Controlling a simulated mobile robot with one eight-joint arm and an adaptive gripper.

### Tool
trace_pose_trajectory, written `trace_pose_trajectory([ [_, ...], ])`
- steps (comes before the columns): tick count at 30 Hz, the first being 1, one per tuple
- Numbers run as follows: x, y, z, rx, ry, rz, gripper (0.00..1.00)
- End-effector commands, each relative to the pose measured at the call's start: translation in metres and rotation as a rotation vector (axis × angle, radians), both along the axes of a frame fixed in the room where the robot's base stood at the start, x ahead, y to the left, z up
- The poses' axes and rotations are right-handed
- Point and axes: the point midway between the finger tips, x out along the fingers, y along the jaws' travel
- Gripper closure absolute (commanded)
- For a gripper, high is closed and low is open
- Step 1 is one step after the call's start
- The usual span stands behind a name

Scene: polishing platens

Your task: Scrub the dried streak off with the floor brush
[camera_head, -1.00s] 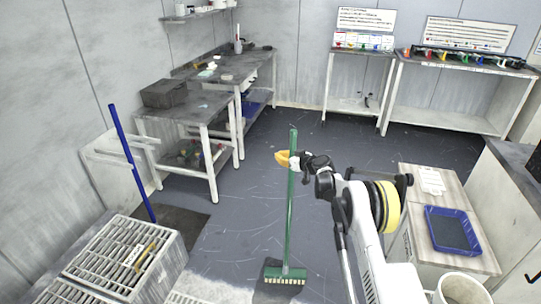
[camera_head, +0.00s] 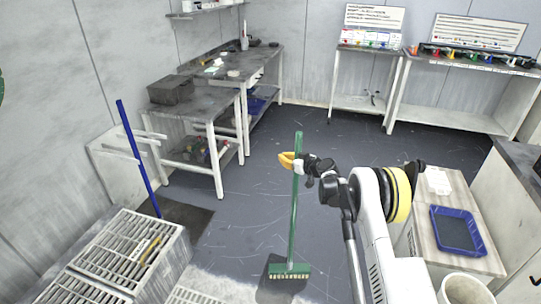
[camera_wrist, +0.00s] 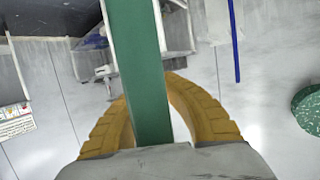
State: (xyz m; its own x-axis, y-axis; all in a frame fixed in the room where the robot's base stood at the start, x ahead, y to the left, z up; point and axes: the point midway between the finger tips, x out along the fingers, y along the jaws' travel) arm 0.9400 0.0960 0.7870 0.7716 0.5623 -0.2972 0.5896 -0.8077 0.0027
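The floor brush has a long green handle (camera_head: 294,215) and a green head with pale bristles (camera_head: 289,271). It stands nearly upright, its head low at or just above the floor; contact is unclear. My gripper (camera_head: 286,161), with yellow fingers, is closed around the upper handle. In the wrist view the green handle (camera_wrist: 137,65) passes between the curved yellow fingers (camera_wrist: 155,100). A pale, worn area of floor (camera_head: 215,287) lies left of the brush head. I cannot make out a distinct dried streak.
A slatted grey unit (camera_head: 122,260) stands at lower left, with a blue pole (camera_head: 138,155) behind it. Workbenches (camera_head: 190,112) line the left wall. A cabinet with a blue tray (camera_head: 457,230) and a white bucket (camera_head: 466,289) are at right. The middle floor is clear.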

Motion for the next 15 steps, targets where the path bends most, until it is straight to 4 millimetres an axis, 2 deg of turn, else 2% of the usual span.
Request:
trace_pose_trajectory([
  [5,-0.003,0.002,0.0,0.0,0.0,0.001,1.0],
  [15,-0.03,0.011,0.002,0.0,0.0,0.001,1.0],
])
